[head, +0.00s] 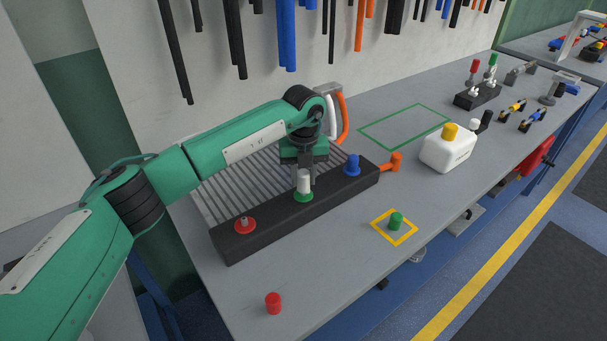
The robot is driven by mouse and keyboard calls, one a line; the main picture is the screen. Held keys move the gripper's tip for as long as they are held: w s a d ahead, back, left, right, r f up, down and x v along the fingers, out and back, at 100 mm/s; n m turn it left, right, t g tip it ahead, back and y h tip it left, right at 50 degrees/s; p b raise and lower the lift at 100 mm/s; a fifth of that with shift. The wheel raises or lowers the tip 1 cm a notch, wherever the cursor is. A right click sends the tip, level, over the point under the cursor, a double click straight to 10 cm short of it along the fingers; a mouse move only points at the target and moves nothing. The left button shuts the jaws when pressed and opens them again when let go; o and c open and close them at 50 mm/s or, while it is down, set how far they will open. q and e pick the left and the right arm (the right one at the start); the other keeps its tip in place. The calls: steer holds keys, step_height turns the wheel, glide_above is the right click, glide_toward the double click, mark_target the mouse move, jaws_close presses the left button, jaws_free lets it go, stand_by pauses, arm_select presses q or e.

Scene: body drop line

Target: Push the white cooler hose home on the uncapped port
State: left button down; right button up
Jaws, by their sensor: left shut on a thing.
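A black block (275,218) on the bench carries a row of ports. The port with a red ring (245,226) shows a bare grey nozzle. The port with a green ring (303,197) has the white hose end (304,181) upright over it. I cannot tell how deep the hose end sits. A blue cap (352,165) covers the port to the right. My left gripper (304,170) points down from above and is shut on the white hose end. A green cap (396,220) stands inside a yellow square. A red cap (273,303) stands near the front. My right gripper is out of view.
An orange fitting (394,162) sticks out at the block's right end. An orange curved handle or hose (342,119) stands behind my gripper. A green-outlined area (405,126) is empty. Dark and coloured strips hang behind.

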arm_select(q)
steer(key=shift+f, duration=0.25)
steer(key=shift+f, duration=0.25)
steer(key=shift+b, duration=0.3)
